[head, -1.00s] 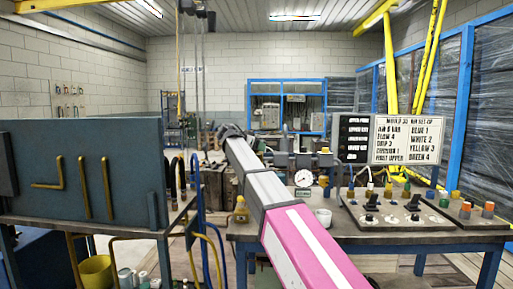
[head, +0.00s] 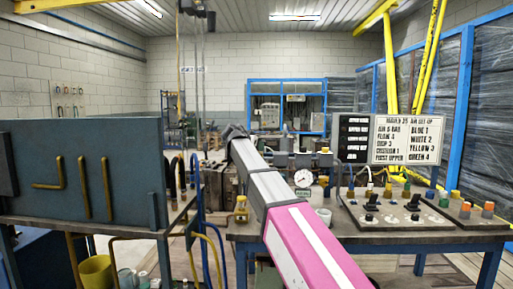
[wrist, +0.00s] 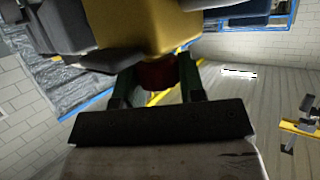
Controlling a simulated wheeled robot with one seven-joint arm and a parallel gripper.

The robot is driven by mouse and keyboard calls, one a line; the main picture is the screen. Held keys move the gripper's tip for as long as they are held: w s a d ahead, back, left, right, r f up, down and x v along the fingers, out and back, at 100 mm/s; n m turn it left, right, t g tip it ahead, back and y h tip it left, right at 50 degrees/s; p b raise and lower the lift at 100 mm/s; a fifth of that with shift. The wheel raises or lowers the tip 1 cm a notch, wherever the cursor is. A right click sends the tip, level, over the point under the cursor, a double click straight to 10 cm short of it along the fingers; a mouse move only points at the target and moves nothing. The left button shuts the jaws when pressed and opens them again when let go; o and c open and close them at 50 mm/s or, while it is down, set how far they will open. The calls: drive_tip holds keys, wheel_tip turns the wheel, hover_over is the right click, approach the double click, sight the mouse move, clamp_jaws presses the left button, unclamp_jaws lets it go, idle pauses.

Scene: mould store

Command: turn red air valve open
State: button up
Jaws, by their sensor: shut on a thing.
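The red air valve (wrist: 158,76) is a dark red round knob in the wrist view, directly against a yellow block (wrist: 165,25). My gripper (wrist: 157,84) has its two dark fingers on either side of the knob and is shut on it. Part of the knob is hidden by the fingers and shadow. In the head view my arm reaches over the bench toward the grey fittings at the back, and the wrist hides the valve and the fingertips there. How far the knob is turned cannot be told.
A round white gauge (head: 303,178) and a white cup (head: 323,216) stand right of my arm. A control panel (head: 405,215) with knobs and coloured fittings lies farther right, below a lettered sign (head: 407,139). A blue-grey mould plate (head: 85,174) stands at left.

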drive_tip(key=n+t+y, duration=0.2)
drive_tip(key=n+y, duration=0.1)
drive_tip(key=shift+s+d+n+y, duration=0.1)
drive_tip(key=shift+d+n+y, duration=0.05)
drive_tip(key=shift+n+y, duration=0.25)
drive_tip(key=n+y, duration=0.4)
drive_tip(key=y, duration=0.1)
drive_tip(key=shift+t, duration=0.4)
drive_tip(key=n+y, duration=0.2)
drive_tip(key=n+g+y, duration=0.1)
drive_tip(key=n+y, duration=0.2)
drive_tip(key=shift+g, duration=0.3)
drive_tip(key=shift+n+g+y, duration=0.9)
drive_tip(key=shift+n+y, duration=0.5)
drive_tip(key=shift+y, duration=0.2)
drive_tip(key=shift+g, duration=0.3)
drive_tip(key=o, duration=0.9)
